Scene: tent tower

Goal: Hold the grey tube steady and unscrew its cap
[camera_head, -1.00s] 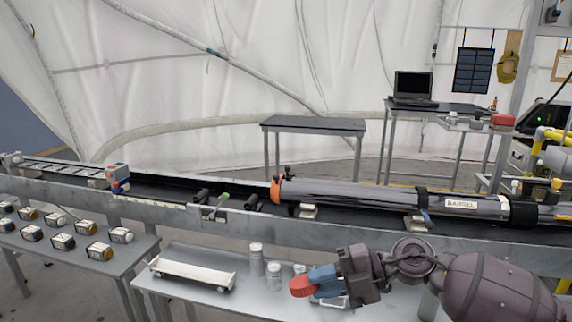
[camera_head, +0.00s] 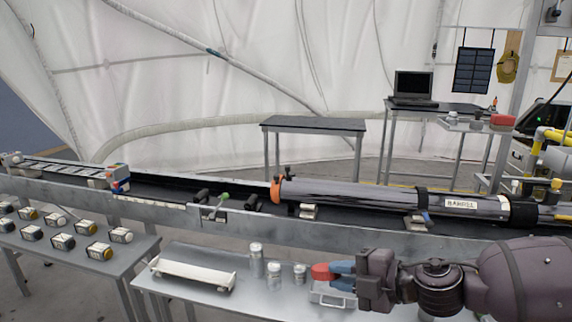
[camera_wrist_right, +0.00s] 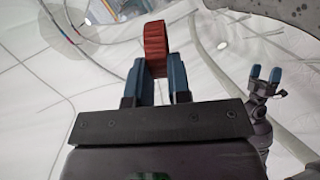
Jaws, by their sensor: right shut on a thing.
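My right gripper (camera_head: 338,270) is shut on a red ribbed cap-like ring (camera_head: 321,272), held above the front workbench. In the right wrist view the ring (camera_wrist_right: 155,48) stands between the blue fingertips, with no tube attached. A long grey tube (camera_head: 365,195) marked BARREL lies along the metal rail, with an orange ring (camera_head: 276,189) at its left end; my right gripper is in front of it and apart. In the right wrist view my left gripper (camera_wrist_right: 264,74) is at the right, its blue fingers apart and empty. It is outside the head view.
Several small grey jars (camera_head: 256,262) and a white tray (camera_head: 190,274) stand on the front workbench (camera_head: 255,300). A small metal tray (camera_head: 330,295) sits below my right gripper. Several dark boxes (camera_head: 62,241) are on the left table. The long rail (camera_head: 240,228) bounds the back.

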